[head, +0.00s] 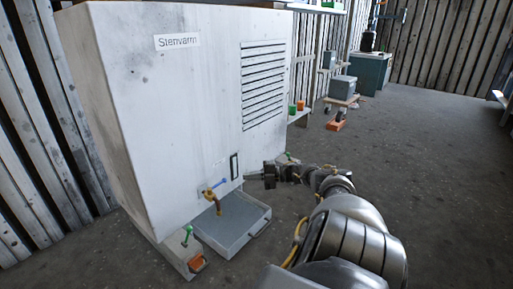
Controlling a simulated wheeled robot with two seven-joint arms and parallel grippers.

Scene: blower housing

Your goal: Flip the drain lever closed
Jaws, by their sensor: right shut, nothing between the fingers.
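The drain lever (219,182) has a small blue handle on a brass valve (207,193) low on the front of the white housing (170,110). The handle points right and slightly up from the valve. A brownish spout (217,206) hangs below the valve over a grey metal tray (208,236) on the floor. My right gripper (249,177) is shut and empty, to the right of the lever with a visible gap in the picture. Its depth relative to the lever is hard to tell. My left gripper is out of view.
A dark vertical slot (234,166) is on the housing between lever and gripper. A green-topped fitting (187,233) and an orange block (196,264) sit at the base's front left. Floor on the right is clear.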

